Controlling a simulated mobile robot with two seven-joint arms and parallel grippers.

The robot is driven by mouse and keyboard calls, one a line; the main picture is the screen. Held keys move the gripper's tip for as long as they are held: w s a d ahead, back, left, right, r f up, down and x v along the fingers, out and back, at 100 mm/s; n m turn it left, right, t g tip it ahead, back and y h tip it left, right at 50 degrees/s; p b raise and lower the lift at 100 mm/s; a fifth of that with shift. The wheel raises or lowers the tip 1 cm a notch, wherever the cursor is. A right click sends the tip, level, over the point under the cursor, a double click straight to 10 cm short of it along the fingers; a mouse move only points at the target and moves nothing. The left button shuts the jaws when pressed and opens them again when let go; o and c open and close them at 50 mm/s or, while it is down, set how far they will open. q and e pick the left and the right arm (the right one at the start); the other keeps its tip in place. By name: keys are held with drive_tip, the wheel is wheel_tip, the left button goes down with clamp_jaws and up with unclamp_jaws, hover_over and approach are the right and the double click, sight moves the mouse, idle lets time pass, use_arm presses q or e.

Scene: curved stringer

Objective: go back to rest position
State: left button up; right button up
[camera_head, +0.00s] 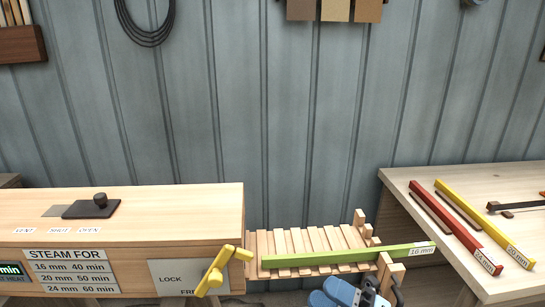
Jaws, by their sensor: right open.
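My right gripper (376,290) shows at the bottom edge, with blue and dark parts, just below the slatted wooden rack. It looks open, and part of it is cut off by the frame edge. The green strip (325,257) marked 16 mm lies along the front of the slatted rack (310,240), its right end reaching toward the table. I see no contact between the gripper and the strip. My left gripper is not in view.
The wooden steam box (120,215) stands at left, with a yellow lock handle (215,272) on its front and a dark vent slide (92,208) on top. A table (450,180) at right holds a red strip (452,225) and a yellow strip (485,223).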

drive_tip(key=d+f+m+t+h, duration=0.4)
drive_tip(key=f+m+t+h, duration=0.45)
drive_tip(key=m, duration=0.65)
drive_tip(key=s+d+f+m+g+h, duration=0.25)
drive_tip(key=s+f+m+h, duration=0.2)
drive_tip(key=f+m, duration=0.35)
drive_tip(key=s+d+f+m+g+h, duration=0.2)
drive_tip(key=s+f+m+g+h, duration=0.3)
drive_tip(key=f, duration=0.6)
use_arm(q)
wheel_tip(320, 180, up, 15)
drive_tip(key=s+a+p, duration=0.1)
drive_tip(key=p, duration=1.8)
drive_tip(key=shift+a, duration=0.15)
use_arm(e)
drive_tip(key=s+d+r, duration=0.1)
drive_tip(key=s+r, duration=0.2)
drive_tip(key=r, duration=1.1)
drive_tip(key=shift+d+m+t, duration=0.3)
drive_tip(key=shift+d+m, duration=0.05)
drive_tip(key=shift+m, duration=0.05)
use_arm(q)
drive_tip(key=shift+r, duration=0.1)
use_arm(e)
drive_tip(key=shift+s, duration=0.1)
drive_tip(key=shift+c, duration=0.2)
